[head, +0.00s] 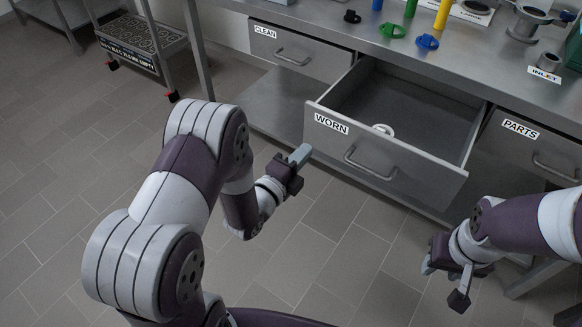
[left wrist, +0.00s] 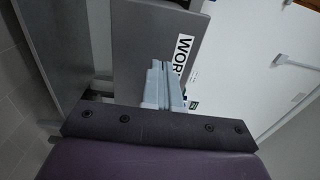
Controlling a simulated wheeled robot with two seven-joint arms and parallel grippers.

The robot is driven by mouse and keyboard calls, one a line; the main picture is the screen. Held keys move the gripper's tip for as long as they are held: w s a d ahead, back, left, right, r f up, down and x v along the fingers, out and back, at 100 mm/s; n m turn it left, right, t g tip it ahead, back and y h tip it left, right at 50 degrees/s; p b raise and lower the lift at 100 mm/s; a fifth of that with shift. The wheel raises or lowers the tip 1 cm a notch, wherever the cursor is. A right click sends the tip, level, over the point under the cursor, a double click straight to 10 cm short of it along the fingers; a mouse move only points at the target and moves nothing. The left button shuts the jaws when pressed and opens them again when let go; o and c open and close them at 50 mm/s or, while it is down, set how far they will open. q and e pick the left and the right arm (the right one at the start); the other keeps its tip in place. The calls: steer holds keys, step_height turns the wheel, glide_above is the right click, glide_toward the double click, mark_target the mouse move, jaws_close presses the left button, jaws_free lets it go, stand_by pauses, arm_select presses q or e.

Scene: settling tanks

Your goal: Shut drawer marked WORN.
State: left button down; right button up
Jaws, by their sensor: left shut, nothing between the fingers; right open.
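The drawer marked WORN (head: 385,160) is pulled well out of the bench, between two shut drawers. Its front has a bar handle (head: 370,164) and a white WORN label, and a white ring-shaped part (head: 383,129) lies inside. My left gripper (head: 300,154) is shut and empty, just left of the drawer front's left end; I cannot tell whether it touches. In the left wrist view its shut fingers (left wrist: 163,87) point at the drawer front beside the WORN label (left wrist: 182,55). My right gripper (head: 443,283) is open and empty, low to the right, below the drawer.
The drawers marked CLEAN (head: 300,53) and PARTS (head: 535,143) flank it, both shut. The bench top (head: 470,65) holds several small coloured parts and a metal fixture. A wheeled cart (head: 140,35) stands at the back left. The tiled floor before the drawer is clear.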

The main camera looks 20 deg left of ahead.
mark_target(323, 131)
arm_select(q)
steer(key=x, duration=0.6)
steer(key=shift+w+b, duration=0.15)
steer(key=shift+b, duration=0.25)
arm_select(e)
steer(key=shift+f, duration=0.55)
